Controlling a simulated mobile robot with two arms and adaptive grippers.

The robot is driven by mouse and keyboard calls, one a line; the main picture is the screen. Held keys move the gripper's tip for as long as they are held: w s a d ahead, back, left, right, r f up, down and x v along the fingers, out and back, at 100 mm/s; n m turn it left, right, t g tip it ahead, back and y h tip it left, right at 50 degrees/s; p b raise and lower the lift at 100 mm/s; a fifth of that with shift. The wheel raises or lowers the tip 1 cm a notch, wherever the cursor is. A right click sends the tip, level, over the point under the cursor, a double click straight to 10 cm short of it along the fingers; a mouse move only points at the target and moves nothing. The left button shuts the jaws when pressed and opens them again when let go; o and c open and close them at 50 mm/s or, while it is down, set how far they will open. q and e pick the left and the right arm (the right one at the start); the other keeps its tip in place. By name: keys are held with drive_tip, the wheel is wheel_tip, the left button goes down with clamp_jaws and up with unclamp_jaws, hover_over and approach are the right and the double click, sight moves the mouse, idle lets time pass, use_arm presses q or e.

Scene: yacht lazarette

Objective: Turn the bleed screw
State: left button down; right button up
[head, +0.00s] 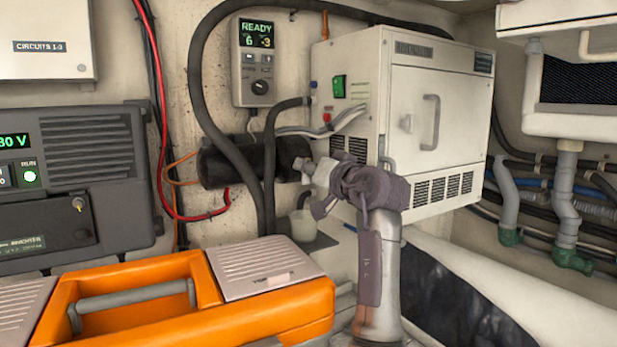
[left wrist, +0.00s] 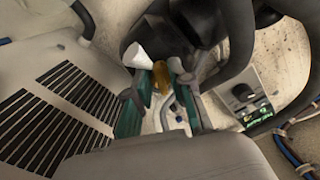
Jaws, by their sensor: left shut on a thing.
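My left gripper (head: 308,172) reaches in from the right to the end of a dark cylindrical unit (head: 235,163) on the wall. In the left wrist view its two green-padded fingers (left wrist: 160,85) are shut on a small brass-yellow piece, which looks like the bleed screw (left wrist: 160,76). In the head view the screw is hidden by the gripper. The cylinder's dark body is behind the fingertips in the wrist view. My right gripper is not in view.
A white cabinet (head: 432,130) with vents stands close to the gripper. Black hoses (head: 268,165) run beside the cylinder, under a control panel (head: 256,62) reading READY. A pale cup (head: 303,225) stands below. An orange toolbox (head: 180,300) fills the front left.

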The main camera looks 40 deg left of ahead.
use_arm(q)
drive_tip(key=n+b, duration=0.2)
drive_tip(key=n, duration=0.2)
drive_tip(key=shift+n, duration=0.4)
idle(0.4)
drive_tip(key=c, duration=1)
unclamp_jaws()
drive_tip(key=shift+w, duration=0.1)
drive_tip(key=v, duration=1.2)
